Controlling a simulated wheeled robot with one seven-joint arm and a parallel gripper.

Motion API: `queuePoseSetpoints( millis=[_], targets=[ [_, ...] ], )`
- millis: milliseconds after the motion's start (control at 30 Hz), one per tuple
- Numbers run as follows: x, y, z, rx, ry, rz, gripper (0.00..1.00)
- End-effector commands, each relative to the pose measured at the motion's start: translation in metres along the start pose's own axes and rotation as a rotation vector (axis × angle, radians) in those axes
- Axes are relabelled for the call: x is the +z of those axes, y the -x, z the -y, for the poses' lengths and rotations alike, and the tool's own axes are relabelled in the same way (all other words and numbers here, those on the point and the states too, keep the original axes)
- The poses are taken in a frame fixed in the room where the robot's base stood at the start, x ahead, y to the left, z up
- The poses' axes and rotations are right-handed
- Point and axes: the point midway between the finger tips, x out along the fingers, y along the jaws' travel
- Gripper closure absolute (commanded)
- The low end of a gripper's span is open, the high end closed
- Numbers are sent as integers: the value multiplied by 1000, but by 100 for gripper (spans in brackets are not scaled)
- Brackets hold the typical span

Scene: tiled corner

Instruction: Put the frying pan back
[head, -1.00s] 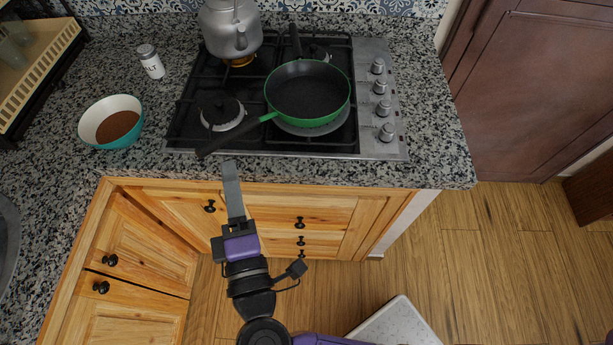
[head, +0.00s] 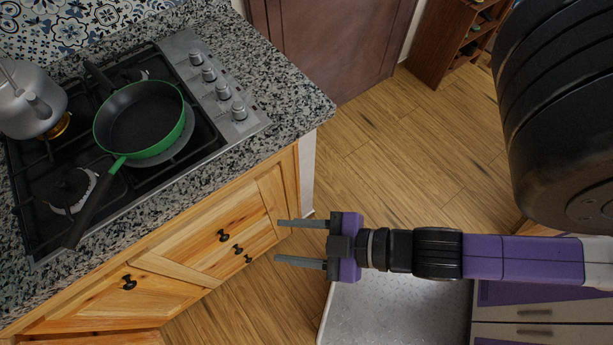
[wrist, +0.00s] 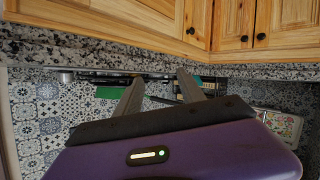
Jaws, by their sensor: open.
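The green frying pan (head: 139,120) with a dark inside sits on the front right of the gas stove (head: 107,203). Its black handle (head: 92,205) points toward the front left of the stove, reaching over the stove's front edge. My gripper (head: 277,241) is open and empty, in front of the wooden cabinets and apart from the pan, to its lower right in the head view. In the wrist view the two fingers (wrist: 160,90) are spread, with a green patch, likely the pan, partly hidden behind them.
A grey kettle (head: 30,105) stands on the back left burner. The stove knobs (head: 217,89) line its right side. The granite counter (head: 285,85) ends at a corner right of the stove. Wooden floor (head: 385,150) lies open beyond it, with a brown shelf (head: 440,45) farther back.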

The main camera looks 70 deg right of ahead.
Motion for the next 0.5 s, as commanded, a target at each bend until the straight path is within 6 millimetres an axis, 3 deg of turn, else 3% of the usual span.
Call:
queuePoseSetpoints(
  millis=[33,200,500],
  targets=[
    [-5,18,-9,24,-76,-11,54],
    [-27,52,-33,94,-258,-69,54],
    [-35,63,-42,121,-317,-92,54]
  ],
)
